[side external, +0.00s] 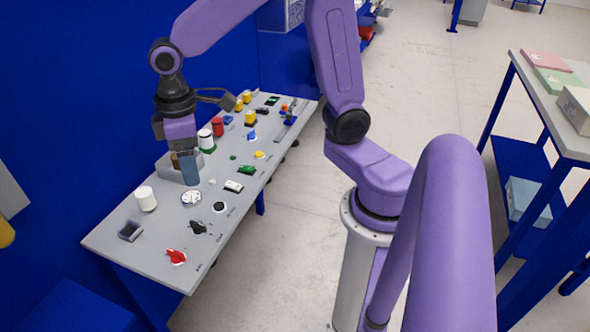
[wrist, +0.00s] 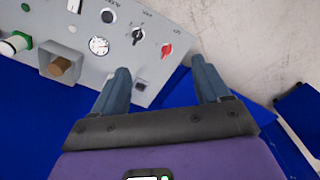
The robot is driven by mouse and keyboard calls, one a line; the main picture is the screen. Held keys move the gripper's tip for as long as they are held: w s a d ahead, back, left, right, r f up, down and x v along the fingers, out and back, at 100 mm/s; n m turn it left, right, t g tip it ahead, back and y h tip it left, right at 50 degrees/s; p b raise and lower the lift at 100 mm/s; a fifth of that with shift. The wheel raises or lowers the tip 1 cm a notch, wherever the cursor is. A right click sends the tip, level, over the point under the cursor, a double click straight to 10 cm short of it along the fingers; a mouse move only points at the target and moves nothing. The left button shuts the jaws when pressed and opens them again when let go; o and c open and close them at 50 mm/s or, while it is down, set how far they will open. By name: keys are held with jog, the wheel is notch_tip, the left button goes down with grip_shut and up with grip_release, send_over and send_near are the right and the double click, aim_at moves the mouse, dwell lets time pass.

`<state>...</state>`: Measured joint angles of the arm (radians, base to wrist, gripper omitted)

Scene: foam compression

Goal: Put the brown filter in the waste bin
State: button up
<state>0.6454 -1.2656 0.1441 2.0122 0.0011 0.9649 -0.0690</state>
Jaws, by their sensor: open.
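The brown filter (wrist: 62,66) is a short brown cylinder seated in a grey block (wrist: 78,70) on the panel, left of my gripper in the wrist view. The block also shows in the side external view (side external: 168,168), partly behind my fingers. My gripper (side external: 188,178) points down over the panel there. In the wrist view my gripper (wrist: 160,68) has its fingers wide apart with nothing between them. The filter is outside the fingers. I cannot identify a waste bin in either view.
The grey panel (side external: 235,202) carries a white cylinder (side external: 146,199), a gauge (side external: 191,198), a black knob (side external: 197,227), a red knob (side external: 175,257) and several other fittings. A blue wall stands behind it. A shelf table (side external: 540,75) stands at right, with open floor between.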

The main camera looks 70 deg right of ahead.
jog(key=s+d+n, duration=0.2)
jog(key=s, duration=0.8)
jog(key=s+d+n, duration=0.2)
jog(key=s, duration=0.7)
jog(key=shift+s+d+f+n, duration=0.35)
jog(key=shift+f+n, duration=0.05)
jog(key=shift+f, duration=0.05)
